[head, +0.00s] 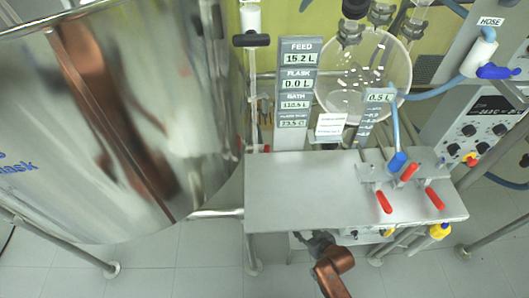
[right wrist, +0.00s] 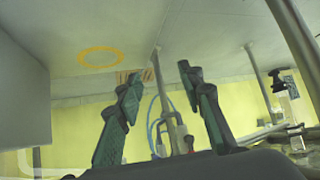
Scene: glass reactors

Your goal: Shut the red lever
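Red-handled levers sit on a metal valve block at the right end of the steel bench in the head view: a front left red lever (head: 384,202), a front right red lever (head: 434,198) and a rear red lever (head: 409,171). I cannot tell which one the task names. My right gripper (head: 318,242) is at the bench's front edge, below and left of the levers, partly hidden by its own wrist. In the right wrist view my right gripper (right wrist: 158,78) has its fingers spread with nothing between them. My left gripper is not in view.
A large shiny steel vessel (head: 150,110) fills the left. The steel bench (head: 300,195) has a clear top at left. A blue-tipped hose (head: 397,160) hangs beside the levers. A round glass flask (head: 365,75) and a display column (head: 297,85) stand behind. Yellow knobs (head: 439,231) sit under the front edge.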

